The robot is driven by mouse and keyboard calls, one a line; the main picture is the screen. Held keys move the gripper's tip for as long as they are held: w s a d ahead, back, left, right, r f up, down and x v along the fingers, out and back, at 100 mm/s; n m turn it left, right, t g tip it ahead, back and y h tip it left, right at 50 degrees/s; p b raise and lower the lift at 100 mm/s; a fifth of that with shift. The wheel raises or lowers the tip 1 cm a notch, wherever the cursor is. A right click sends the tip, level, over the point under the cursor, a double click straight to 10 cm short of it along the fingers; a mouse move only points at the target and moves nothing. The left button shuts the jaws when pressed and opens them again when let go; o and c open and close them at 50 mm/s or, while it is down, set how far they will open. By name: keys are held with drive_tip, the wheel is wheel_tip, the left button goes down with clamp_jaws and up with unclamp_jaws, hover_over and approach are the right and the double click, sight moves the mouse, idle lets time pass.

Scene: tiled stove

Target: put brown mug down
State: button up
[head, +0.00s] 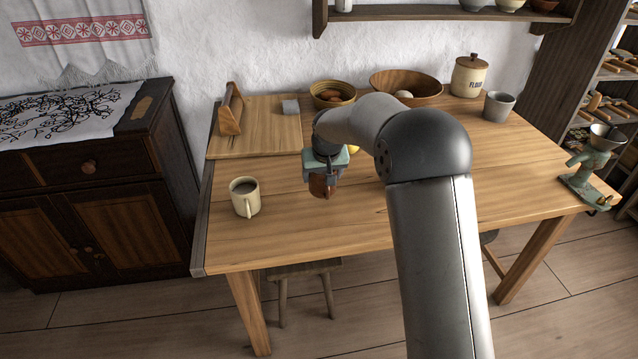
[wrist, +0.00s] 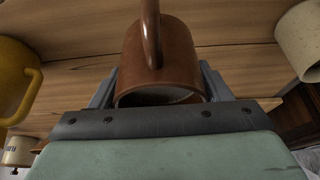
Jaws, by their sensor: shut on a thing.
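The brown mug (wrist: 160,62) fills the middle of the wrist view, with its handle toward the top of the picture. My gripper (wrist: 160,90) has one finger on each side of the mug and is shut on it. In the head view the brown mug (head: 320,187) shows below my gripper (head: 324,178), over the middle-left part of the wooden table (head: 290,235). I cannot tell whether the mug's base touches the tabletop. My gripper and arm hide part of the mug in the head view.
A cream mug (head: 245,197) stands left of my gripper. A yellow mug (wrist: 15,80) shows at the left in the wrist view, mostly hidden in the head view. Bowls (head: 405,82), a flour jar (head: 468,76) and a grey cup (head: 498,106) stand at the back. The front middle of the table is clear.

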sight(323, 175)
drive_tip(key=shift+w+a+f, duration=0.35)
drive_tip(key=shift+a+f, duration=0.05)
drive_tip(key=shift+f, duration=1.75)
drive_tip(key=shift+f, duration=0.2)
drive_tip(key=o, duration=1.2)
drive_tip(key=shift+c, duration=0.2)
drive_tip(key=shift+r, duration=0.5)
drive_tip(key=v, duration=1.1)
drive_tip(key=shift+s+d+r, duration=0.15)
drive_tip(key=shift+s, duration=0.15)
